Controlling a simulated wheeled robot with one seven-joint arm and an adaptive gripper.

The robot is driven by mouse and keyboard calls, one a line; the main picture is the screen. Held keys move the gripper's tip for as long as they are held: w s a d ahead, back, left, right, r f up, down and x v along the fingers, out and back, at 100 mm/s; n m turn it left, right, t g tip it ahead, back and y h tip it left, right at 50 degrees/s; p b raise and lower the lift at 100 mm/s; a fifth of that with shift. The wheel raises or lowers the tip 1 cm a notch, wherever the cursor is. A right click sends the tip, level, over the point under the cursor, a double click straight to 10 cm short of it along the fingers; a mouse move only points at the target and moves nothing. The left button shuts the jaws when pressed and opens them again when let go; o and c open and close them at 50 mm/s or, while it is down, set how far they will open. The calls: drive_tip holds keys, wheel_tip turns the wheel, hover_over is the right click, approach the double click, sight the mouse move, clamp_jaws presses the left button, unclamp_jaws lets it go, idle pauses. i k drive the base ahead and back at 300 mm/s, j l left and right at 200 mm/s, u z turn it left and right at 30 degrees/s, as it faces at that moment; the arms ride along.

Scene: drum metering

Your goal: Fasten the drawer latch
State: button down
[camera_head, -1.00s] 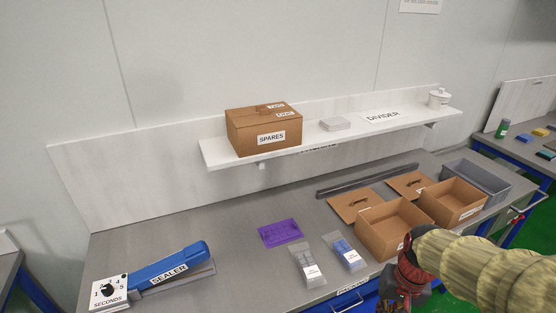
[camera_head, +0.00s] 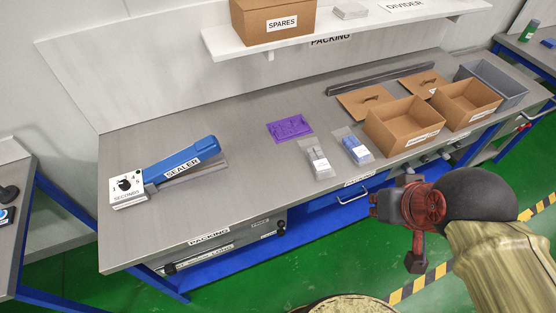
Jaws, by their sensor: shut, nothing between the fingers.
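A blue drawer front (camera_head: 328,197) with a pale handle sits under the front edge of the packing bench. A grey panel (camera_head: 225,245) with printed labels and dark knobs is under the bench edge further left. I cannot make out for sure which small part is the drawer latch. My gripper (camera_head: 377,206), red and dark, is in front of the bench, to the right of the blue drawer handle. It is shut and empty, with its tips pointing left. It appears apart from the drawer, though depth is hard to judge.
On the bench (camera_head: 240,130) are a blue sealer (camera_head: 182,158), a purple piece (camera_head: 290,128), two clear packets (camera_head: 317,160), open cardboard boxes (camera_head: 402,126) and a grey bin (camera_head: 490,84). A shelf holds a spares box (camera_head: 272,22). Green floor with striped tape is open in front.

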sight(280, 224)
drive_tip(key=j+z, duration=0.15)
drive_tip(key=j, duration=0.3)
drive_tip(key=j+z, duration=0.2)
drive_tip(key=j, duration=0.3)
drive_tip(key=k+j+z, duration=0.15)
drive_tip(key=j, duration=0.25)
drive_tip(key=j+z, duration=0.15)
drive_tip(key=j, duration=0.35)
drive_tip(key=k, duration=0.05)
